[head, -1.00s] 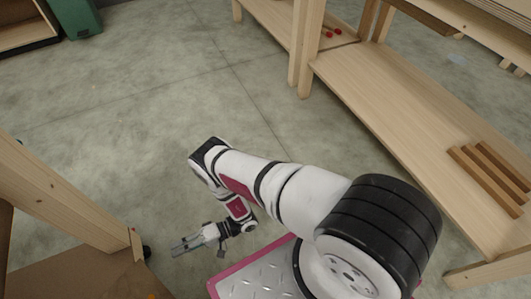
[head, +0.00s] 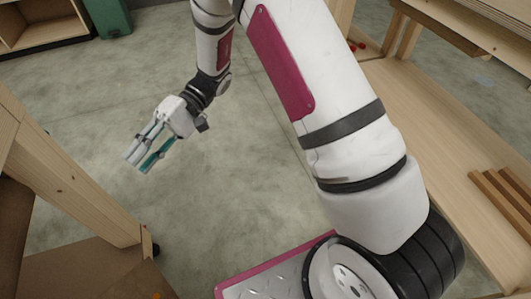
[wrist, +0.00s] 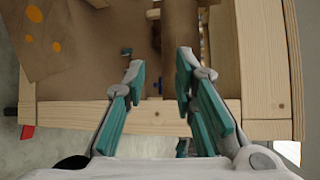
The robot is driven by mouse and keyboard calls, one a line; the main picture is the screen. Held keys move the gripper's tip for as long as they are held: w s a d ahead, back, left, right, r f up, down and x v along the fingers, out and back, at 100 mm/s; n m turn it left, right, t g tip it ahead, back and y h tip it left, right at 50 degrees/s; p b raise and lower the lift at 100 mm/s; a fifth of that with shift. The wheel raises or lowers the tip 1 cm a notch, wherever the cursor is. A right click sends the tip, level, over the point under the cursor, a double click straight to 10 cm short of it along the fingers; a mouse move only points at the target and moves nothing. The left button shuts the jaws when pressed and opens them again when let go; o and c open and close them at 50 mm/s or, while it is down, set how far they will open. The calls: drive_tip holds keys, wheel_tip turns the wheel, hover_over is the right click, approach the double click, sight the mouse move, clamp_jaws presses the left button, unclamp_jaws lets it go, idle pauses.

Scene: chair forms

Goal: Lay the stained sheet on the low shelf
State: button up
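A brown sheet with orange stains (wrist: 40,38) lies at the upper left of the wrist view, on a wooden-framed bench (wrist: 265,70). In the head view only a small orange patch (head: 156,296) shows at the bottom edge. My gripper (head: 138,162) is open and empty, raised in front of the bench. In the wrist view its teal-padded fingers (wrist: 160,62) are spread apart, with the sheet off to their left. A low pale wooden shelf (head: 425,125) runs along the right of the head view, partly hidden by my arm.
Brown wooden strips (head: 500,205) lie on the low shelf's right side. Small red objects (head: 357,46) show beyond my arm. A green bin (head: 108,17) stands at the upper left. The concrete floor between is clear.

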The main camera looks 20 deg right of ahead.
drive_tip(key=s+d+r+t+h, duration=0.2)
drive_tip(key=s+d+r+h, duration=0.4)
drive_tip(key=s+d+r, duration=0.7)
drive_tip(key=s+d+r+m+t+h, duration=0.1)
drive_tip(key=s+d+m+t+h, duration=0.3)
drive_tip(key=s+d, duration=0.8)
drive_tip(key=s+t+h, duration=0.1)
drive_tip(key=t+h, duration=0.1)
drive_tip(key=shift+d+r+m+h, duration=0.2)
drive_tip(key=shift+d+m+h, duration=0.1)
drive_tip(key=shift+d, duration=0.1)
drive_tip(key=shift+s+d+f+t, duration=0.1)
drive_tip(key=shift+s+d+t, duration=0.05)
drive_tip(key=shift+d+t, duration=0.15)
drive_tip(key=shift+c, duration=1.3)
clamp_jaws()
